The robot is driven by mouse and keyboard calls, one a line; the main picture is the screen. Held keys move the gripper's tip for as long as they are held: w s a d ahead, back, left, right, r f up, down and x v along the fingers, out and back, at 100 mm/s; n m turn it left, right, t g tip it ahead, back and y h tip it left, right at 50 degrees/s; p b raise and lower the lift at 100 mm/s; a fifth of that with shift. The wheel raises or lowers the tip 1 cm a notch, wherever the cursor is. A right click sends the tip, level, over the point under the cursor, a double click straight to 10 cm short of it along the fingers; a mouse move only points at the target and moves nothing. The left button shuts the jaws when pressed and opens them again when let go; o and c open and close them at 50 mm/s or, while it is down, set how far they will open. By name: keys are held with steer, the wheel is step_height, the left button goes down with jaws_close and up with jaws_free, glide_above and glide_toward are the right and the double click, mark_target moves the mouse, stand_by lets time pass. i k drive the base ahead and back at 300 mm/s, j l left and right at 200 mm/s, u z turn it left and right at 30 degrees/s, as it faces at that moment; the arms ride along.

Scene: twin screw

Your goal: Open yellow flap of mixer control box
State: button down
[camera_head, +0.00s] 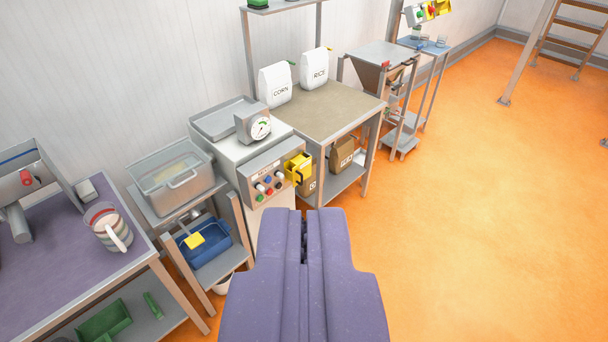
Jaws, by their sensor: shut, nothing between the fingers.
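A grey control box (262,186) with several coloured knobs and buttons is on the front of a pale machine with a dial. A yellow flap (298,168) is at the box's right end; I cannot tell at this size whether it is open or shut. A second, smaller box with yellow, red and green parts (430,12) is far off at the top right. No label tells me which box is the mixer's. My purple gripper (304,214) is shut and empty at the bottom middle, in front of the near box and apart from both boxes.
A table with CORN and RICE bags (276,86) stands right of the machine. The orange floor (480,210) is clear at right.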

mark_target(301, 165)
steer(key=i+j+z, duration=0.25)
steer(key=i, duration=2.4)
steer(key=l, duration=0.1)
